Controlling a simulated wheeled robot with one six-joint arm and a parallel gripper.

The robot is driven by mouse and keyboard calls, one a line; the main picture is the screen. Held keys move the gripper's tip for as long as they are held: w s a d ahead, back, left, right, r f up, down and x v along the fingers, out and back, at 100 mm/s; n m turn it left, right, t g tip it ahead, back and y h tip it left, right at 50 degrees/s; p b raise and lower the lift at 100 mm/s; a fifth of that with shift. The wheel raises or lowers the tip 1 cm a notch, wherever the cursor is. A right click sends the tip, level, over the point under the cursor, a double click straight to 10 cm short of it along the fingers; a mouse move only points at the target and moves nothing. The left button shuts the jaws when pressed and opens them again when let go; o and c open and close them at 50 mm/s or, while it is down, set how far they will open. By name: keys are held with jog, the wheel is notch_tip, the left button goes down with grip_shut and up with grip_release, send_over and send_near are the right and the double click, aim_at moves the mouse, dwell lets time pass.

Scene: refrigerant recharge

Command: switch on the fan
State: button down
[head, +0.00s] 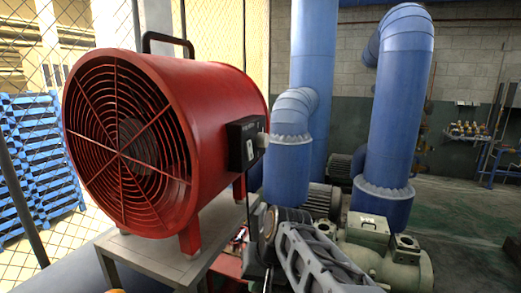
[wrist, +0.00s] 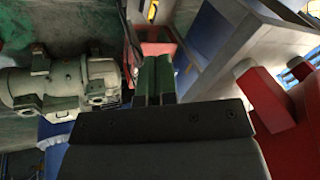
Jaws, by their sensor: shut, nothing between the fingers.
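The red drum fan (head: 160,140) stands on a grey stand (head: 150,262) at the left of the head view. Its black switch box (head: 236,146) is on the right side of its housing, with a small white switch (head: 249,149) on the front face. Part of the red fan and its feet also show at the right of the wrist view (wrist: 285,118). My gripper (wrist: 153,60) is shut and empty, its two dark green fingers side by side. The switch box is not seen in the wrist view. I cannot make out the fingertips in the head view.
Blue pipes (head: 390,110) rise behind and right of the fan. A grey-green pump (head: 385,255) sits low at the right, also in the wrist view (wrist: 65,85). A wire fence and blue pallets (head: 40,160) are at the left. Floor is open at far right.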

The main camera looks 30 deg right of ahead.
jog(key=w+d+r+m+t+y+p, duration=0.15)
jog(key=d+r, duration=0.25)
jog(key=r, duration=0.4)
jog(key=w+d+r+m+t+y+p, duration=0.1)
jog(key=w+d+r+m+t+y, duration=0.15)
jog(key=d+r, duration=0.45)
jog(key=m+t+y+p, duration=0.1)
jog(key=t+y+p, duration=0.1)
jog(key=y, duration=0.1)
send_near(252, 158)
jog(key=s+f+v, duration=0.1)
jog(key=v, duration=0.6)
jog(key=shift+w+a+r+h, duration=0.1)
jog(key=shift+w+a+h, duration=0.1)
jog(key=shift+a+h, duration=0.1)
jog(key=x, duration=0.4)
jog(key=p+x, duration=0.1)
jog(key=x, duration=0.4)
jog(key=r+p+x, duration=0.1)
jog(key=x, duration=0.3)
jog(key=shift+w+a+f, duration=0.1)
jog(key=shift+w+a, duration=0.3)
jog(key=shift+w, duration=0.15)
jog(key=shift+a+f, duration=0.1)
